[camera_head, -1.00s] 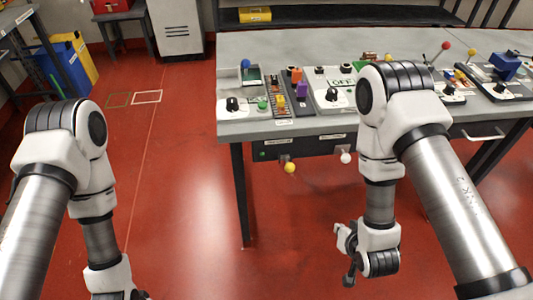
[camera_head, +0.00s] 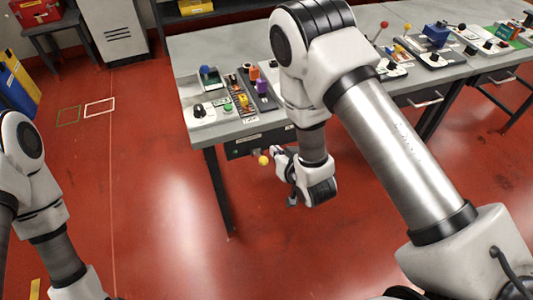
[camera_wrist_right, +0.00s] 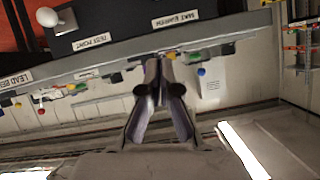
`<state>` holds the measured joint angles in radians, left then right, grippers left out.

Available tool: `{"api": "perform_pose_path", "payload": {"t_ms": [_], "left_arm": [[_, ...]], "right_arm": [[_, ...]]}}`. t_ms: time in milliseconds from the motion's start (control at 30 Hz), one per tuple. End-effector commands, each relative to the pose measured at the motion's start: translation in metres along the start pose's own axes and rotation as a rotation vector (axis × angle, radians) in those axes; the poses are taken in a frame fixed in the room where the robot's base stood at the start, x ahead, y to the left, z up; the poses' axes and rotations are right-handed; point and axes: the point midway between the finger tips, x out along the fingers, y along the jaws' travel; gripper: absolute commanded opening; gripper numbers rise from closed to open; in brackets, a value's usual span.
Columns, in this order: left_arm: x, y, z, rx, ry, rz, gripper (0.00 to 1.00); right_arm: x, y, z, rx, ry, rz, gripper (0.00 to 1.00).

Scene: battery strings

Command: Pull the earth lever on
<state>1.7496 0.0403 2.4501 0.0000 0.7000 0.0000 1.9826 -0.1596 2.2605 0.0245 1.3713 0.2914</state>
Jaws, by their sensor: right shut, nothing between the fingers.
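Under the table's front edge is a dark panel (camera_head: 250,144) with a yellow ball knob (camera_head: 263,160) sticking out. A white ball knob (camera_wrist_right: 47,17) shows at the upper left of the right wrist view, on a dark labelled face. I cannot tell for sure which one is the earth lever; the small labels are hard to read. My right gripper (camera_head: 283,158) is just right of the yellow knob in the head view, below the table edge. In the wrist view its fingers (camera_wrist_right: 160,70) are together and empty. My left arm shows at the left, its gripper out of frame.
The grey table (camera_head: 215,55) carries switch boxes, a blue-knobbed unit (camera_head: 205,72) and a red-ball lever (camera_head: 384,25). A table leg (camera_head: 218,190) stands left of my right gripper. The red floor in front is clear. My right forearm hides part of the table.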

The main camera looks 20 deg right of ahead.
Motion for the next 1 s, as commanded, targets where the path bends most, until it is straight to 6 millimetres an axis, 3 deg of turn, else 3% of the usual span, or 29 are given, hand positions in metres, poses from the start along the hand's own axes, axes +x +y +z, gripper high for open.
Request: {"api": "perform_pose_path", "payload": {"t_ms": [300,533,1000], "left_arm": [[-0.02,0.0,0.0,0.0,0.0,0.0,0.66],[-0.03,0.0,0.0,0.0,0.001,0.0,0.66],[-0.027,0.0,0.0,0.0,0.0,0.0,0.66]], "right_arm": [[0.069,0.0,-0.002,0.001,0.001,0.0,0.0],[0.076,0.0,0.033,-0.001,-0.003,0.0,0.0],[0.079,0.0,0.04,-0.001,0.003,-0.001,0.0]]}}
